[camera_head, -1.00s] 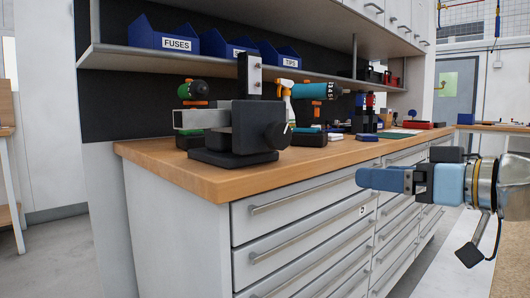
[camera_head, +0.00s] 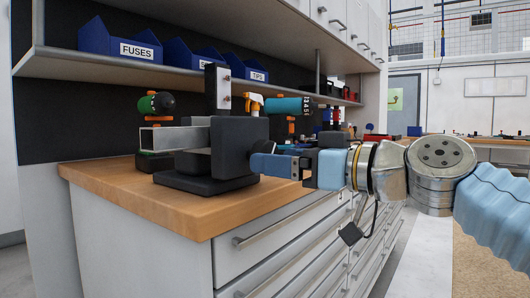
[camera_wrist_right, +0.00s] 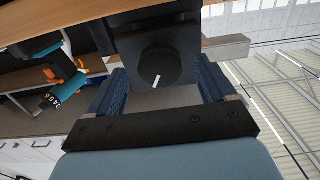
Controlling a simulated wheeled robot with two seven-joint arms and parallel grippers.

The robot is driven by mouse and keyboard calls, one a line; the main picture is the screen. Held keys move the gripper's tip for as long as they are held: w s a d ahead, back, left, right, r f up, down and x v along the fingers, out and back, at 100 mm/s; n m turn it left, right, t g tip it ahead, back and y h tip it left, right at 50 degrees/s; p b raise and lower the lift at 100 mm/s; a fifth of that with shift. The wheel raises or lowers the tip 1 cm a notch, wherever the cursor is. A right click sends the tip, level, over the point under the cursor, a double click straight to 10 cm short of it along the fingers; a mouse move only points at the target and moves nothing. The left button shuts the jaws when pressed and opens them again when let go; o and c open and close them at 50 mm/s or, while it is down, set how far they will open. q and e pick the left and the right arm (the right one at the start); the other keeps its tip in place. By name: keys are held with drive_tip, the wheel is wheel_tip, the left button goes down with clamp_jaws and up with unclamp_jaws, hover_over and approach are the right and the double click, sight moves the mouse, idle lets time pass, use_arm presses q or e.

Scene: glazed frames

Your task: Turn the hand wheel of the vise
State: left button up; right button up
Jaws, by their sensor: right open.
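The dark grey vise (camera_head: 232,140) stands on its square base at the front of the wooden bench, with a light metal bar out to the left. Its hand wheel (camera_wrist_right: 160,66) is a round black knob with a white mark in the right wrist view. In the head view the wheel is mostly hidden behind my right gripper (camera_head: 262,161). The right gripper has come up to the vise from the right. Its two blue fingers are apart in the right wrist view, with the wheel ahead between them. Whether they touch it I cannot tell. My left gripper is not in view.
The wooden bench top (camera_head: 215,212) is bare in front of the vise. A shelf with blue bins (camera_head: 120,42) hangs above.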

sight(226, 145)
drive_tip(key=shift+p+x, duration=0.3)
drive_tip(key=shift+x, duration=1.55)
drive_tip(key=c, duration=1)
drive_tip(key=shift+c, duration=0.2)
drive_tip(key=shift+m, duration=0.4)
